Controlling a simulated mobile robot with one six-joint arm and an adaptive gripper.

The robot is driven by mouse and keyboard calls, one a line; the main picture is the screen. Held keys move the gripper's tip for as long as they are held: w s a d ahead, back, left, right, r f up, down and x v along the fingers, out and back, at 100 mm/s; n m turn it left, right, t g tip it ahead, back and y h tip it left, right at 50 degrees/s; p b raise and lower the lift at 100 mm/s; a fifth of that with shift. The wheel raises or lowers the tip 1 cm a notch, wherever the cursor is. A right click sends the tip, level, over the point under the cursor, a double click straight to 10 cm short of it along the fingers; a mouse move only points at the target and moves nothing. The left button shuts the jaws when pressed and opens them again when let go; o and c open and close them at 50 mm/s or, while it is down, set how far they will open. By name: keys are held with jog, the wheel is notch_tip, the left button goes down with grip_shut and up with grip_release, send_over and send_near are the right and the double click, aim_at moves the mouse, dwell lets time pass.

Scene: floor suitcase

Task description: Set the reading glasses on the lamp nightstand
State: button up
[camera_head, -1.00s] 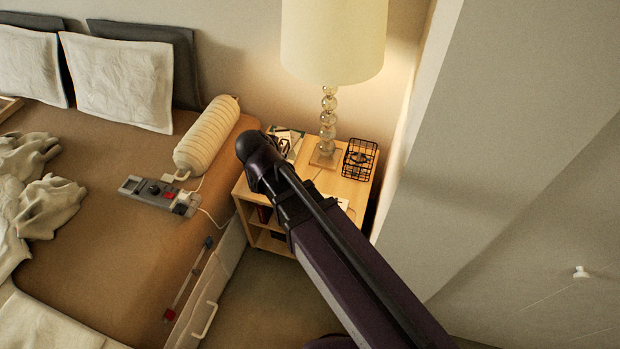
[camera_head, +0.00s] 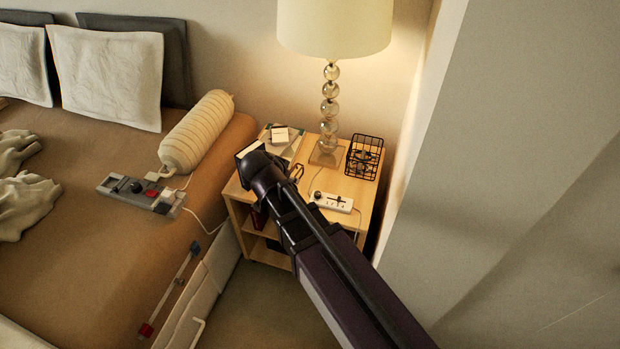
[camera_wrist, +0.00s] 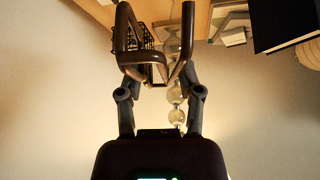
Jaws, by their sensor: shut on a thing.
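The reading glasses (camera_wrist: 146,57) have a brown frame and show in the wrist view between the two fingers. My gripper (camera_wrist: 156,46) is shut on them. In the head view the fingers are hidden behind my arm's dark end; a small dark curved piece shows just beside it, perhaps part of the glasses. The lamp nightstand (camera_head: 350,187) is light wood with open shelves, and my arm reaches over its front left part. The lamp (camera_head: 330,92) stands at its back, with a cream shade and a stem of clear balls. The wrist view shows this stem (camera_wrist: 174,95) upside down behind the fingers.
A black wire basket (camera_head: 364,157) stands at the nightstand's right back. A white power strip (camera_head: 332,201) lies near its front right, and books with a white box (camera_head: 281,134) lie at the back left. The bed (camera_head: 110,235) is left, a wall right.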

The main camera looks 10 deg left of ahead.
notch_tip(320, 180, down, 15)
jog(key=w+d+m+h+b, duration=0.1)
jog(key=d+m+b, duration=0.1)
jog(key=b, duration=1.1)
jog(key=shift+w+d+r+g, duration=0.2)
jog(key=shift+w+d+g, duration=0.05)
jog(key=shift+g, duration=0.05)
jog(key=shift+w+a, duration=0.1)
jog(key=w+a, duration=0.3)
jog(key=w, duration=0.1)
jog(key=w+a+f+b, duration=0.1)
jog(key=w+a, duration=0.2)
jog(key=w, duration=0.1)
jog(key=w+a+b, duration=0.1)
jog(key=w+a, duration=0.2)
jog(key=w, duration=0.1)
jog(key=shift+w+a+f, duration=0.25)
jog(key=shift+a, duration=0.1)
jog(key=shift+f+b, duration=1.8)
jog(key=shift+f, duration=0.15)
